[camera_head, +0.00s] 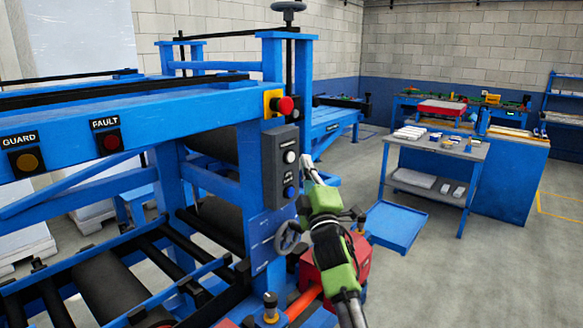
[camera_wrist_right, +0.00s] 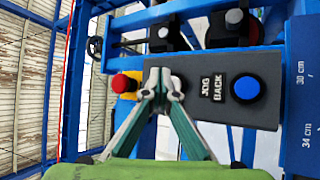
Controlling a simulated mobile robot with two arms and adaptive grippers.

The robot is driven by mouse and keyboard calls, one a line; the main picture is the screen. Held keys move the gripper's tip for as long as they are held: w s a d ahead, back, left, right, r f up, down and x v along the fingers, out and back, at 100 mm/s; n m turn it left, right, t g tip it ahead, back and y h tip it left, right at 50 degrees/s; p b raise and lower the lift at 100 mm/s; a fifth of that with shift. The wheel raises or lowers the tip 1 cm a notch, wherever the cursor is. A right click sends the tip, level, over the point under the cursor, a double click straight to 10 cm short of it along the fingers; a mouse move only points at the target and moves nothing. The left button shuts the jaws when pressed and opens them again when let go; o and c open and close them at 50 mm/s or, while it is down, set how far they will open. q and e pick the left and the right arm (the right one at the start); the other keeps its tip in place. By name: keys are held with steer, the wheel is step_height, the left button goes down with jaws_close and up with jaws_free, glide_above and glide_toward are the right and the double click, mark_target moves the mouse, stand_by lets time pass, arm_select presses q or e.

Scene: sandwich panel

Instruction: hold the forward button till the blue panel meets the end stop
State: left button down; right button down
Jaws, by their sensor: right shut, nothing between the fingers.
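A grey control box (camera_head: 280,170) is mounted on the blue machine post. It carries a white button (camera_head: 290,157) above a blue button (camera_head: 290,192). In the wrist view the blue button (camera_wrist_right: 247,88) sits beside the label JOG BACK. My right gripper (camera_head: 308,163) is shut and empty, its fingertips close to the white button at its right. In the wrist view the right gripper's fingertips (camera_wrist_right: 162,82) cover the end of the box and hide the white button. I cannot tell whether they touch it. I cannot pick out the blue panel or end stop. My left gripper is out of view.
A red emergency stop (camera_head: 283,104) sits just above the control box. A handwheel (camera_head: 289,236) is below it, near my forearm. Rollers (camera_head: 105,285) lie at lower left. A grey-topped table (camera_head: 440,145) stands at right, with open floor before it.

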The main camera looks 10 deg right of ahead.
steer(key=shift+w+a, duration=0.35)
steer(key=shift+w, duration=0.1)
steer(key=shift+b, duration=0.35)
stand_by(0.9)
steer(key=shift+w+a+b, duration=0.3)
steer(key=shift+w+b, duration=0.05)
